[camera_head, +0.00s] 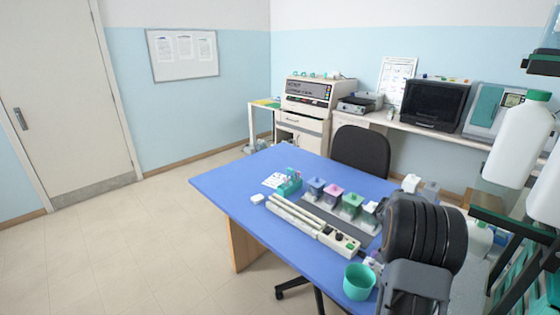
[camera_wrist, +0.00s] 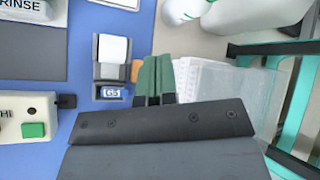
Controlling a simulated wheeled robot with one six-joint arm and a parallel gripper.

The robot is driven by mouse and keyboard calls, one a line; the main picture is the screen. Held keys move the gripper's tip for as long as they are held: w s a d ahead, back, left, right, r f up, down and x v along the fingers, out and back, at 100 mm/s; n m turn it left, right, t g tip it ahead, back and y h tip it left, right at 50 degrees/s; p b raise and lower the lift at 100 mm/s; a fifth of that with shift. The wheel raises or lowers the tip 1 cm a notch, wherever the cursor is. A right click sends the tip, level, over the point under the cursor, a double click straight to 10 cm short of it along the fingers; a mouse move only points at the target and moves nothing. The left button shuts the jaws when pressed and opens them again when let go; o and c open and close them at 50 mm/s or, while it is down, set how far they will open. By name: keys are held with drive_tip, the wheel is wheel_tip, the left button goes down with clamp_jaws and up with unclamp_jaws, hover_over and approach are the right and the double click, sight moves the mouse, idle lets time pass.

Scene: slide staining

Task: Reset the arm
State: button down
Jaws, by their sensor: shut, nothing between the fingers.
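My gripper (camera_wrist: 155,82) shows in the wrist view with its two green fingers together, shut and empty. It is above the right side of the blue table, near a small dispenser (camera_wrist: 111,55) labelled G5 and a stack of white sheets (camera_wrist: 205,85). In the head view my dark arm stands at the right side of the blue table (camera_head: 237,182), and I cannot make out the fingers there.
Staining jars with coloured lids (camera_head: 333,193) stand on a dark mat. A long white device (camera_head: 310,222) lies in front, with a teal cup (camera_head: 358,281) nearby. White bottles (camera_head: 517,140) and shelving are close on the right.

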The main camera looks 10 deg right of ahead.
drive_tip(key=s+a+r+m+t+y, duration=0.1)
drive_tip(key=s+a+r+m, duration=0.15)
drive_tip(key=a+m, duration=0.35)
drive_tip(key=s+a+r+m+y, duration=0.1)
drive_tip(key=a+r+m, duration=0.3)
drive_tip(key=a, duration=0.4)
drive_tip(key=s+a+r+m+t+y, duration=0.1)
drive_tip(key=a+r+m, duration=0.2)
drive_tip(key=a+m, duration=0.3)
drive_tip(key=s+a+m+y, duration=0.3)
drive_tip(key=s+a+m, duration=0.3)
drive_tip(key=a, duration=0.3)
drive_tip(key=s+a+m+y, duration=0.3)
drive_tip(key=s+a+m, duration=0.3)
drive_tip(key=a, duration=0.4)
drive_tip(key=shift+s+r+m, duration=0.2)
drive_tip(key=shift+s+m, duration=0.2)
drive_tip(key=shift+m, duration=0.4)
